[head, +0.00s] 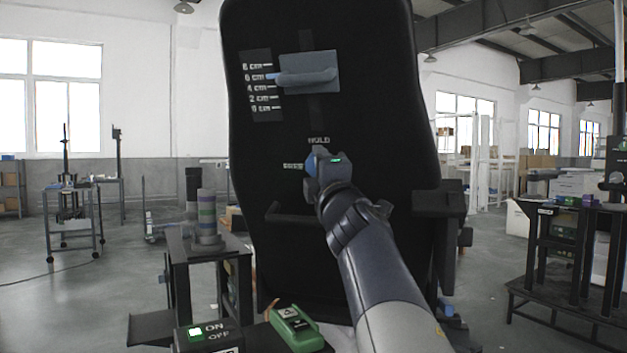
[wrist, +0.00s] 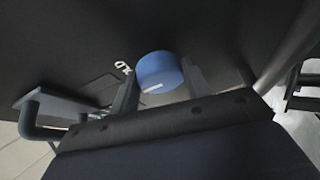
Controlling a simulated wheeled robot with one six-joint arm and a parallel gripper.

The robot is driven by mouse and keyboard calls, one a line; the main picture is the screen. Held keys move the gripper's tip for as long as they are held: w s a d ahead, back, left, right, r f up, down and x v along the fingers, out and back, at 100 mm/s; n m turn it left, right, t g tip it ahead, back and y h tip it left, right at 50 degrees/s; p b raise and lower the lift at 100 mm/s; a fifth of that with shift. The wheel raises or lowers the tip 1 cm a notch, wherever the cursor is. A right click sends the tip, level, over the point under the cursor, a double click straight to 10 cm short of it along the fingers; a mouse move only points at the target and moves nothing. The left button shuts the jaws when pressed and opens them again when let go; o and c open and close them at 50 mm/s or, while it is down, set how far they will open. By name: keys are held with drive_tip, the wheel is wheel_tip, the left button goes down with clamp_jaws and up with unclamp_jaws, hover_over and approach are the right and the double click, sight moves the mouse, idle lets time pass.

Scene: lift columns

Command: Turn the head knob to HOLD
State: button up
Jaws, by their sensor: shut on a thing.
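The head knob is blue and sits on the front of a tall black panel (head: 270,190). In the head view only a blue sliver of the knob (head: 309,164) shows beside my gripper (head: 318,160). The HOLD label (head: 319,141) is just above it, and a second, blurred label (head: 293,167) is to its left. In the wrist view the round knob (wrist: 160,68) lies between the two fingers of my gripper (wrist: 160,76), which is shut on it. A white mark shows on the knob's face, towards the lower side in that view. Part of a white label (wrist: 122,68) shows beside the knob.
A grey handle plate (head: 310,72) with a cm scale (head: 259,87) is higher on the panel. A ledge (head: 292,217) sticks out below the knob. A green device (head: 296,330) and an ON/OFF box (head: 207,335) stand low in front. A table with a striped cylinder (head: 207,215) is at left.

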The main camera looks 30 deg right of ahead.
idle(0.4)
drive_tip(key=o, duration=1)
drive_tip(key=v, duration=1)
drive_tip(key=shift+s+f, duration=0.25)
drive_tip(key=shift+s, duration=0.05)
drive_tip(key=shift+x, duration=5.4)
